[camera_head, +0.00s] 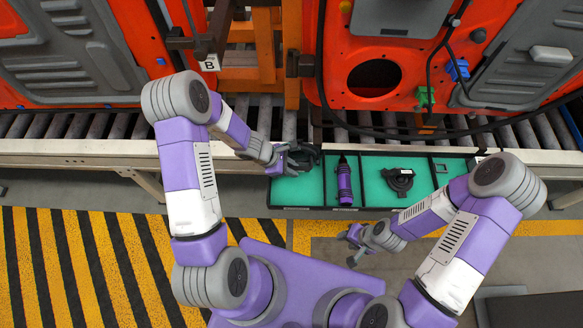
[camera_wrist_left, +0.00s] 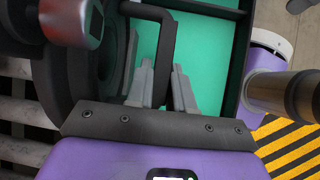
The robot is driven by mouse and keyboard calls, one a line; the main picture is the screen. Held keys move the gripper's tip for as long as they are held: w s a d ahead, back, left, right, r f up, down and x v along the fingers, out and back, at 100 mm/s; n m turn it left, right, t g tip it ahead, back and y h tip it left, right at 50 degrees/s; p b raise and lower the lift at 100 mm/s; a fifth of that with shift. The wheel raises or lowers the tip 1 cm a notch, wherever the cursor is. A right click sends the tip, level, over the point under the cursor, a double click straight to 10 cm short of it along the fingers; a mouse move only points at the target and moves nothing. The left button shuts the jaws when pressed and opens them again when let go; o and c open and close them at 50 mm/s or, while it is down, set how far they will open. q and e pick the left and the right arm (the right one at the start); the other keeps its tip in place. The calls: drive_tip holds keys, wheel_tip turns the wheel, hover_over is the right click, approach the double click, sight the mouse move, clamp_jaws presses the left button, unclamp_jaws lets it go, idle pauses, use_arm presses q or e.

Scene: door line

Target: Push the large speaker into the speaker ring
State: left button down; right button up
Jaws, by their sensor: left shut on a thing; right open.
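A dark round part, which looks like the large speaker (camera_head: 311,154), is in my left gripper (camera_head: 290,161) over the left compartment of the parts tray. The gripper hides much of it. In the left wrist view, its dark curved body (camera_wrist_left: 118,45) lies left of the grey fingers of my left gripper (camera_wrist_left: 163,86); the exact contact is hard to see. The speaker ring (camera_head: 374,78) is a round opening in the orange door panel, above and right of the left gripper. My right gripper (camera_head: 357,245) is open and empty, in front of the tray.
The parts tray (camera_head: 330,208) has green compartments, with a purple and black tool (camera_head: 344,182) and a smaller black round part (camera_head: 400,180). A roller conveyor (camera_head: 70,124) runs behind it. Black cables hang across the orange door (camera_head: 420,70). A second orange door stands left.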

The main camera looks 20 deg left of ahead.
use_arm(q)
drive_tip(key=shift+a, duration=0.25)
drive_tip(key=shift+d+r+p, duration=0.15)
drive_tip(key=shift+r+p, duration=0.7)
drive_tip(key=shift+r, duration=0.15)
drive_tip(key=shift+r+p, duration=0.65)
drive_tip(key=shift+r, duration=0.15)
drive_tip(key=shift+r+p, duration=0.4)
drive_tip(key=shift+r, duration=0.1)
drive_tip(key=shift+s+d+f+b, duration=0.15)
drive_tip(key=shift+s+b, duration=0.15)
drive_tip(key=shift+b, duration=0.25)
drive_tip(key=s+d+b, duration=0.1)
drive_tip(key=s+b, duration=0.5)
drive_tip(key=shift+d+f, duration=0.25)
drive_tip(key=shift+d, duration=0.1)
